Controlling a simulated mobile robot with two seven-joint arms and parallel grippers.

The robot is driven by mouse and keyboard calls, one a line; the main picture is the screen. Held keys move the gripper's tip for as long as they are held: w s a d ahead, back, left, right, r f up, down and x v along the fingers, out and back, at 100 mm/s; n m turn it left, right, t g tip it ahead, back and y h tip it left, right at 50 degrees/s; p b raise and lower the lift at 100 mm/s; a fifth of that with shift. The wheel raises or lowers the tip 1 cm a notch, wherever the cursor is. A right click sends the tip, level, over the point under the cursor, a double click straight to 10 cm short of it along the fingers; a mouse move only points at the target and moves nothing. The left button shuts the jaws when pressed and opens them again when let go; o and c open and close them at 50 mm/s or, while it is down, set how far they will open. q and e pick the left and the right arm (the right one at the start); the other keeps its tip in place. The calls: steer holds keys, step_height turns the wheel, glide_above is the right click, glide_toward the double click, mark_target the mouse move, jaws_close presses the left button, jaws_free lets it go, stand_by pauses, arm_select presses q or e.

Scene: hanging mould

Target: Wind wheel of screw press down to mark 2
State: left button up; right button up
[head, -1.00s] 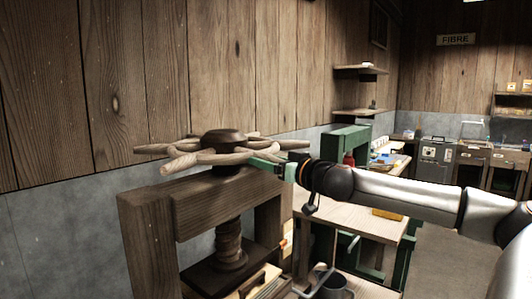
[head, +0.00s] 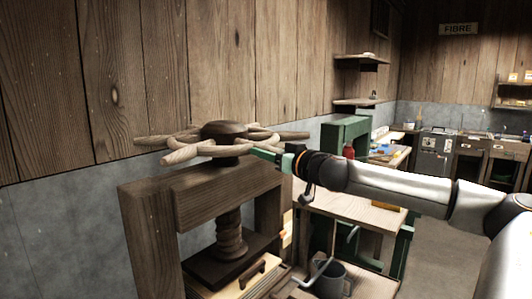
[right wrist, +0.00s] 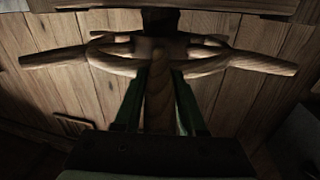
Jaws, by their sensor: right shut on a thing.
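The wooden screw press (head: 275,210) stands left of centre in the head view. Its wheel (head: 185,153) lies flat on top, with a dark hub (head: 224,130) and handles sticking out around the rim. The threaded screw (head: 229,235) runs down below the beam to a dark pressing board (head: 215,270). My right gripper (head: 268,153) is shut on a wheel handle at the right side of the rim. In the right wrist view that handle (right wrist: 158,95) lies between the two green fingers. I cannot make out any numbered marks. My left gripper is not in view.
A plank wall with a grey lower band runs close behind the press. A wooden bench (head: 360,211) with green legs stands to the right. The floor at the right is clear.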

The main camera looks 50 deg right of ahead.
jaws_close()
stand_by(0.7)
steer(key=shift+a, duration=0.1)
